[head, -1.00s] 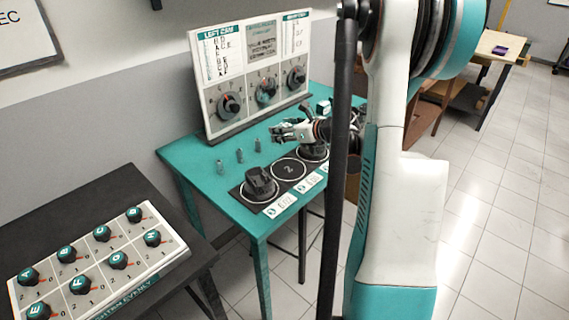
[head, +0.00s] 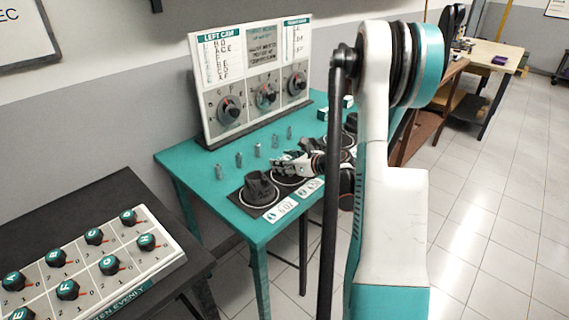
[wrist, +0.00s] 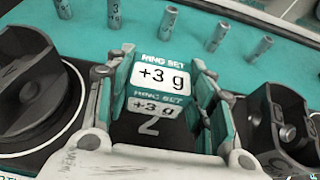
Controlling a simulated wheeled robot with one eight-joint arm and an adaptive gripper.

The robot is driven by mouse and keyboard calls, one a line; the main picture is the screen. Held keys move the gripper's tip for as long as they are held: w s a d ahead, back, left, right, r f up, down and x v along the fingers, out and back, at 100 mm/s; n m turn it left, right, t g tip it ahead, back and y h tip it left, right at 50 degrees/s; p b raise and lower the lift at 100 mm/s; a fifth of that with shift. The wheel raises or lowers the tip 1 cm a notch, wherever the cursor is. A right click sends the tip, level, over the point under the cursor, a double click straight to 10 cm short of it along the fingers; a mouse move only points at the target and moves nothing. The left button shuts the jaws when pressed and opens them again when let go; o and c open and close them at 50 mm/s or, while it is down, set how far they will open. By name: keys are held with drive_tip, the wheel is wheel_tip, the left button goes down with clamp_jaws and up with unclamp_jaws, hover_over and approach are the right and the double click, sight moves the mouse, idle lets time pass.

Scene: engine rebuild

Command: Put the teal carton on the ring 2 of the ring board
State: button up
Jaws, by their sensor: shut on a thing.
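The carton (wrist: 160,75) is white with a teal band and reads "RING SET +3 g". In the wrist view it sits between the fingers of my gripper (wrist: 158,95), which is shut on it. The black ring board (head: 238,198) lies at the table's front edge. The numeral 2 of ring 2 (wrist: 149,126) shows just below the carton in the wrist view; whether the carton touches the board I cannot tell. In the head view my gripper (head: 290,163) is over the ring 2 area and hides most of it; the carton is not clear there.
A dark part (head: 260,187) stands on the left ring, and a dark hollow part (wrist: 280,118) stands right of ring 2. Several small metal pins (head: 239,159) stand behind the board. A dial panel (head: 255,85) stands at the table's back. A teal-and-white item (head: 348,101) is at the back right.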

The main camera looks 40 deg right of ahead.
drive_tip(key=shift+f, duration=0.15)
drive_tip(key=o, duration=1.1)
drive_tip(key=shift+r, duration=0.3)
drive_tip(key=p+v, duration=0.3)
drive_tip(key=v, duration=0.9)
drive_tip(key=shift+f, duration=0.1)
